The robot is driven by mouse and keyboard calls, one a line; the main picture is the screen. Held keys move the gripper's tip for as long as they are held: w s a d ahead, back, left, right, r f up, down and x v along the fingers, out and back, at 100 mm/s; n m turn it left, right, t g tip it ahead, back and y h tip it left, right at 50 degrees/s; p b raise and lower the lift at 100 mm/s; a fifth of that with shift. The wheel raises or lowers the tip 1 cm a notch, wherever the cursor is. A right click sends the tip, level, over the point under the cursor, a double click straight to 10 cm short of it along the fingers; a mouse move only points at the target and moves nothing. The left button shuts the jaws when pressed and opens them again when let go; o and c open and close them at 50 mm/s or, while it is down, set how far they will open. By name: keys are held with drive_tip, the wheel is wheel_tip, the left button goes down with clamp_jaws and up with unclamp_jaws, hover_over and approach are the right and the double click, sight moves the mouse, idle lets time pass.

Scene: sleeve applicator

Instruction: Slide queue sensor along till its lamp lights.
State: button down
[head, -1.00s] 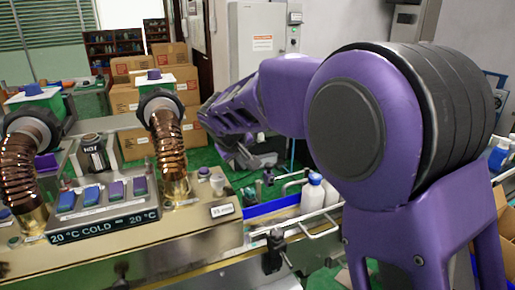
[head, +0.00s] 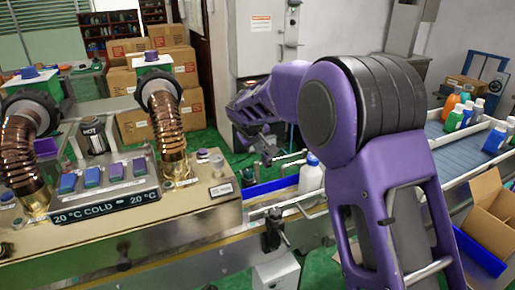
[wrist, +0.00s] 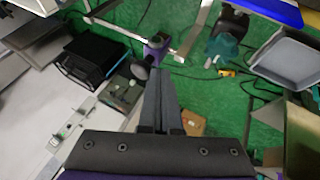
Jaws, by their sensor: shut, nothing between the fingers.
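In the wrist view a small purple and grey block (wrist: 157,42) with a black round knob (wrist: 142,69) sits on a thin metal rail (wrist: 112,28). It looks like the queue sensor, but I cannot be sure. No lit lamp can be made out on it. My gripper (wrist: 166,74) is shut and empty, its long grey fingers pointing at the block from just below it in the picture. I cannot tell whether the fingertips touch it. In the head view my gripper (head: 268,152) is small and dark behind the conveyor rails, and the sensor cannot be picked out.
A white bottle (head: 311,176) stands on the conveyor beside a blue side strip (head: 270,189). A black clamp (head: 273,228) holds the near rail. The machine with copper hoses (head: 165,110) stands left. Several bottles (head: 455,117) and an open carton (head: 488,212) are at right.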

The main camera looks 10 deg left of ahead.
drive_tip(key=w+d+p, duration=0.1)
drive_tip(key=w+d, duration=0.4)
drive_tip(key=d, duration=0.2)
drive_tip(key=shift+a, duration=0.2)
